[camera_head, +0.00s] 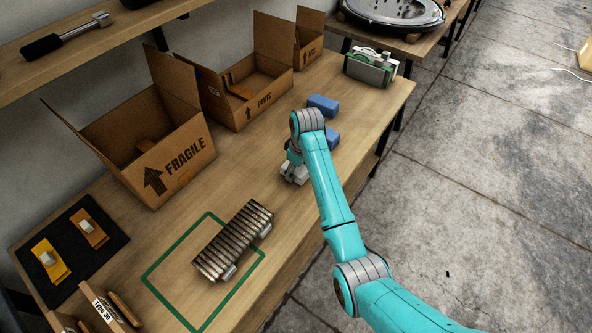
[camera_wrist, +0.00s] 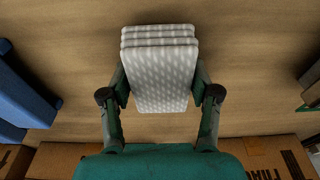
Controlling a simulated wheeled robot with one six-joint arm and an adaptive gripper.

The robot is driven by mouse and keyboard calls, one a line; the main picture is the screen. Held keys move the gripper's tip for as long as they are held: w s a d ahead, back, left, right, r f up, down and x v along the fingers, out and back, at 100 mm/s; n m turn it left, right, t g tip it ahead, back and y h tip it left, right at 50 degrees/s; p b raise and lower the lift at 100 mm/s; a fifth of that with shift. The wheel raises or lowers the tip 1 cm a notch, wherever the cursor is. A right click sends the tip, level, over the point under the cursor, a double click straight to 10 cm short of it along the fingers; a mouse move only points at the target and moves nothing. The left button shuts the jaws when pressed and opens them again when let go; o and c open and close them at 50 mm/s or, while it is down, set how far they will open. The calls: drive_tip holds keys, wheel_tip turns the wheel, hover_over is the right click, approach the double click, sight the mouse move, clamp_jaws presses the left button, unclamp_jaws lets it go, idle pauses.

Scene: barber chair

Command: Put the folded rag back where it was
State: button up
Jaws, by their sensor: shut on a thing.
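The folded rag (camera_wrist: 160,68) is pale grey with a white pattern and lies in layers. In the wrist view it sits between the two fingers of my gripper (camera_wrist: 160,98), which is shut on its sides. In the head view the rag (camera_head: 295,174) shows as a small pale block below my gripper (camera_head: 294,160), over the middle of the wooden bench (camera_head: 230,190). I cannot tell whether it touches the bench top. My wrist hides part of it.
Two blue blocks (camera_head: 323,104) (camera_head: 333,138) lie just beyond my gripper. Open cardboard boxes (camera_head: 175,160) (camera_head: 258,105) line the wall side. A green-and-white item (camera_head: 370,68) stands at the far end.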

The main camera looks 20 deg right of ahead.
drive_tip(key=shift+f, duration=0.4)
drive_tip(key=shift+f, duration=0.1)
drive_tip(key=o, duration=1.1)
